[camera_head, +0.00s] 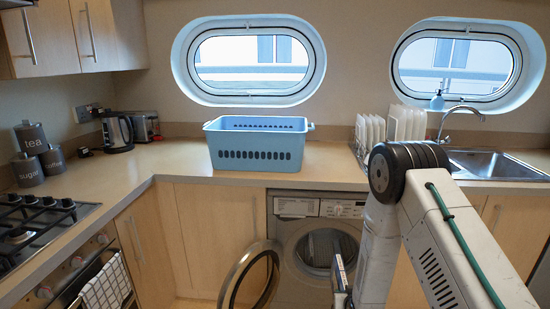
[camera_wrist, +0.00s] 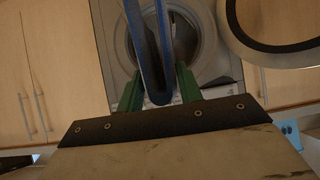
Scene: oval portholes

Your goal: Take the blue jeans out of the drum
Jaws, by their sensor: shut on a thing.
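The blue jeans (camera_wrist: 157,97) show in the wrist view as a narrow folded blue loop between the green fingers of my gripper (camera_wrist: 159,72). My gripper is shut on them. The cloth runs up past the top edge of that view, in front of the round drum opening (camera_wrist: 188,40). I cannot tell whether any of it is inside the drum. In the head view the drum (camera_head: 325,247) of the washing machine (camera_head: 291,228) is partly hidden by my arm, and the jeans cannot be made out for sure.
The round machine door (camera_head: 235,270) stands open to the left; it also shows in the wrist view (camera_wrist: 242,45). A blue basket (camera_head: 262,167) stands on the counter (camera_head: 170,162) above. A dish rack (camera_head: 360,150) and sink (camera_head: 500,165) are to the right.

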